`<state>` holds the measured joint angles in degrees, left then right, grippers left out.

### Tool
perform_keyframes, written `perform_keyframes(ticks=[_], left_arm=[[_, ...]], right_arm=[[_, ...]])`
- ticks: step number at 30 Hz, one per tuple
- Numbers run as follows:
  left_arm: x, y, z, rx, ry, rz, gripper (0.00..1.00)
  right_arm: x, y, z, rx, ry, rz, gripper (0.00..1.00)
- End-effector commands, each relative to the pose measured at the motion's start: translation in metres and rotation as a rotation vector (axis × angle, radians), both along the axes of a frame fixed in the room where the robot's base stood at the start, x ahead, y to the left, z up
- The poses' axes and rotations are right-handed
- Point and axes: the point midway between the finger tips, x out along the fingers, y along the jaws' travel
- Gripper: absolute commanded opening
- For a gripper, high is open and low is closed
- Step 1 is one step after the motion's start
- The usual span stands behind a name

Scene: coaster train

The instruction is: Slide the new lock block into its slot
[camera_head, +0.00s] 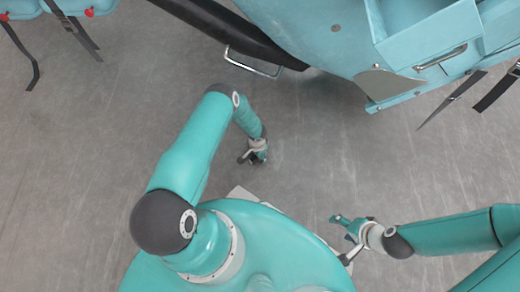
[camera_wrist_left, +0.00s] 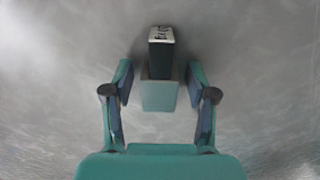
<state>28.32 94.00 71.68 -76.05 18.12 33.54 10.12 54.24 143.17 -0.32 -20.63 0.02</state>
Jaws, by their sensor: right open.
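A small block (camera_wrist_left: 161,58), dark with a pale marked end and a teal lower part, shows in the left wrist view. It lies in line with the gap of my left gripper (camera_head: 253,157), with a visible gap to each finger. That gripper is open in the left wrist view; I cannot tell how deep the block is between the fingers. In the head view the block cannot be made out. My right gripper (camera_head: 346,226) is open and empty at the lower right. I cannot make out the slot.
A teal coaster car (camera_head: 330,35) with a dark curved tube and a metal handle (camera_head: 251,62) fills the top right. Its straps (camera_head: 453,98) hang at the right. Another teal seat part (camera_head: 88,7) with straps is at the top left. The grey floor between is clear.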

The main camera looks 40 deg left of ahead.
Motion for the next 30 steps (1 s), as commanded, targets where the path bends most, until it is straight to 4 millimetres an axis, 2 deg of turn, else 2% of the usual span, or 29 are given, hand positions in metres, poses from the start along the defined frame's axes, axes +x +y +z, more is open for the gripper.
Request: perform_keyframes(ticks=[1, 9, 17, 22, 26, 30], left_arm=[[0.000, 0.000, 0.000, 0.000, 0.000, 0.000, 0.43], [0.000, 0.000, 0.000, 0.000, 0.000, -0.001, 0.00], [0.001, 0.000, 0.001, 0.001, -0.001, -0.001, 0.00], [0.001, 0.000, 0.008, 0.001, -0.001, -0.002, 0.00], [0.001, 0.000, 0.021, 0.001, -0.002, -0.002, 0.00], [0.001, 0.000, 0.046, 0.001, -0.001, -0.002, 0.00]], right_arm=[[0.000, 0.000, 0.000, 0.000, 0.000, 0.000, 0.66], [0.000, 0.000, 0.000, 0.000, 0.000, 0.000, 0.66], [0.000, 0.000, 0.000, 0.000, 0.000, 0.000, 0.66], [0.000, 0.000, 0.005, 0.000, 0.000, 0.000, 0.66], [0.000, 0.000, 0.014, 0.000, 0.000, 0.000, 0.66], [0.000, 0.000, 0.030, 0.000, 0.000, 0.000, 0.66]])
